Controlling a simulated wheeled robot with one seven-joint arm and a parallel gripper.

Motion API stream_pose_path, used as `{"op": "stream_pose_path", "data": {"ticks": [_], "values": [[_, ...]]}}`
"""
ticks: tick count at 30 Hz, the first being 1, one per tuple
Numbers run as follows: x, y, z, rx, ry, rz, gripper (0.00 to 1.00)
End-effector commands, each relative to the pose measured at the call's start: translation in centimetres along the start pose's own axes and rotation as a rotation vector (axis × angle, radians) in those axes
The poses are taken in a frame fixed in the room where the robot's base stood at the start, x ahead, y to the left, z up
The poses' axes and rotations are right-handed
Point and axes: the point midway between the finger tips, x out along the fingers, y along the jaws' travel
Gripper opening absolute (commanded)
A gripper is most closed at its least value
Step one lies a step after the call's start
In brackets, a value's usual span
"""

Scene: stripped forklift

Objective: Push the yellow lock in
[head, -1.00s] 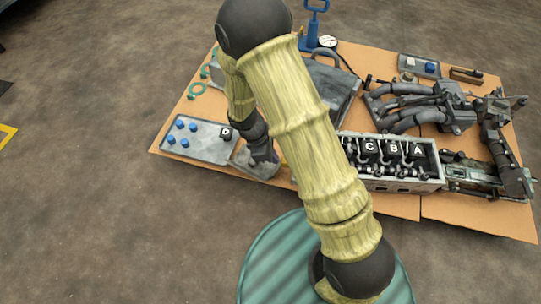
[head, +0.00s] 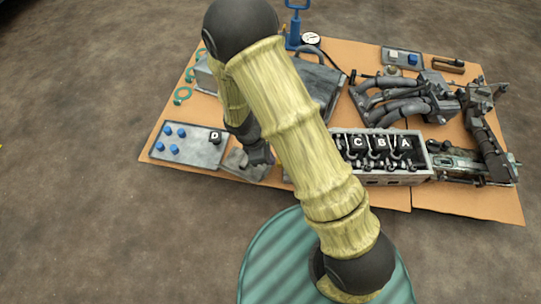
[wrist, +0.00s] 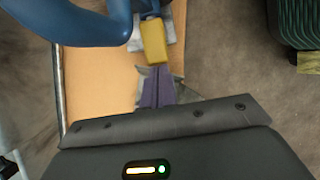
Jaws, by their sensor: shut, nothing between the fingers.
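My gripper (wrist: 155,72) is shut and empty. Its purple fingers point straight at the lock's lower end. The tips are at or very near it; I cannot tell whether they touch. In the head view my gripper (head: 260,155) is a dark shape low over the board's left half, partly behind my arm.
A large blue curved part (wrist: 85,22) lies left of the lock. In the head view the cardboard (head: 470,205) holds a grey tray (head: 190,152) with blue caps and block D, an engine block (head: 430,160) with blocks C, B, A, pipes (head: 385,100) and a blue pump (head: 295,25).

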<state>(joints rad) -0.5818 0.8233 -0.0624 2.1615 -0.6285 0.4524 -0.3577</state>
Motion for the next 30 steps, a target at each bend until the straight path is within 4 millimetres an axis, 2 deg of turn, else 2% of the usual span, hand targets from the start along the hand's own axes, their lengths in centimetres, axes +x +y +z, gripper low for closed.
{"op": "stream_pose_path", "data": {"ticks": [2, 8, 15, 30], "values": [[0.3, 0.0, 0.7, 0.008, -0.016, -0.008, 0.00], [-0.1, 0.0, 0.1, 0.009, -0.017, -0.008, 0.00], [-1.7, 0.1, -3.4, 0.007, -0.004, -0.004, 0.00], [-9.9, 0.2, -3.2, 0.010, 0.000, -0.003, 0.00]]}}
